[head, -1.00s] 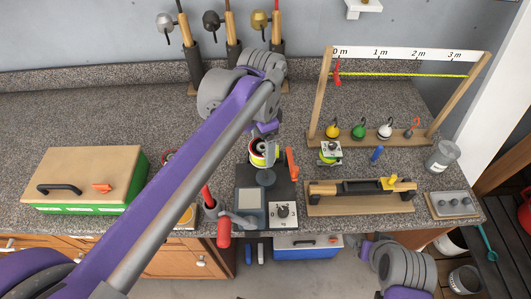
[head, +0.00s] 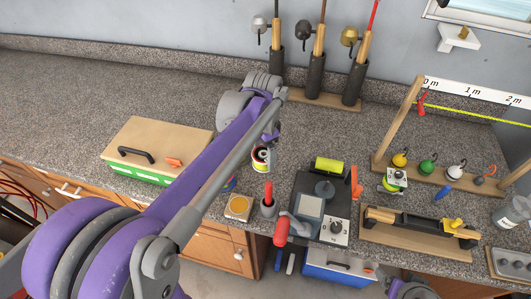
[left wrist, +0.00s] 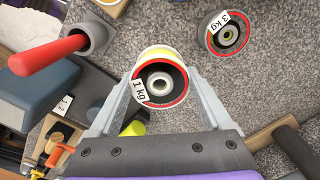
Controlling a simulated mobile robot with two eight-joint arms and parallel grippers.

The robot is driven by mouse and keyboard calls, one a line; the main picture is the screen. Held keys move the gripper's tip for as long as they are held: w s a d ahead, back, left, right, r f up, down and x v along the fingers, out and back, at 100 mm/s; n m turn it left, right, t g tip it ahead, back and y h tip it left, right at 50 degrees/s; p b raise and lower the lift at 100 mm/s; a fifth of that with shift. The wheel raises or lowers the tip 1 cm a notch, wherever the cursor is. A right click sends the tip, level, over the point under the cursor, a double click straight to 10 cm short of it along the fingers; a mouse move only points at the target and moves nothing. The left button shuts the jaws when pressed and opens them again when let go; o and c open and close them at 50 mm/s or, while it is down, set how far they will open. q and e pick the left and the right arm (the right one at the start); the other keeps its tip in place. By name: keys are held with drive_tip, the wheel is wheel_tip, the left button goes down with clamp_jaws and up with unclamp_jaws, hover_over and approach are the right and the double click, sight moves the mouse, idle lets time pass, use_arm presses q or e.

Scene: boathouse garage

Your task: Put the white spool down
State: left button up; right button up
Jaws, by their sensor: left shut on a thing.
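The white spool (left wrist: 160,80) has a pale rim, a red ring, a dark face and a "1 kg" label in the left wrist view. My left gripper (left wrist: 163,74) is shut on it, one finger on each side. In the head view the spool (head: 261,159) hangs below my left gripper (head: 266,141), left of the dark scale. I cannot tell whether it touches the counter (head: 190,90).
A "3 kg" spool (left wrist: 227,34) lies on the counter beside the held one. A red-handled tool stands in a grey cup (head: 268,208). A dark scale (head: 322,208) carries a yellow-green roll (head: 328,165). A wood-topped green box (head: 155,148) stands left.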

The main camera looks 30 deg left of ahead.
use_arm(q)
drive_tip(key=shift+f, duration=0.15)
use_arm(e)
drive_tip(key=shift+f, duration=0.1)
use_arm(q)
drive_tip(key=shift+s+f+b, duration=0.1)
drive_tip(key=shift+f+b, duration=1.15)
drive_tip(key=shift+f, duration=1.15)
use_arm(e)
drive_tip(key=f, duration=0.1)
drive_tip(key=s+f, duration=0.1)
drive_tip(key=f, duration=0.1)
drive_tip(key=shift+s+f, duration=0.25)
drive_tip(key=shift+f, duration=0.05)
use_arm(q)
drive_tip(key=shift+f, duration=0.1)
use_arm(e)
drive_tip(key=shift+f, duration=0.1)
use_arm(q)
drive_tip(key=shift+f+b, duration=0.55)
drive_tip(key=shift+f, duration=0.1)
use_arm(e)
drive_tip(key=shift+s+f, duration=0.15)
drive_tip(key=shift+f, duration=0.3)
use_arm(q)
drive_tip(key=shift+f, duration=0.25)
use_arm(e)
drive_tip(key=shift+f, duration=0.2)
use_arm(q)
drive_tip(key=o, duration=1.2)
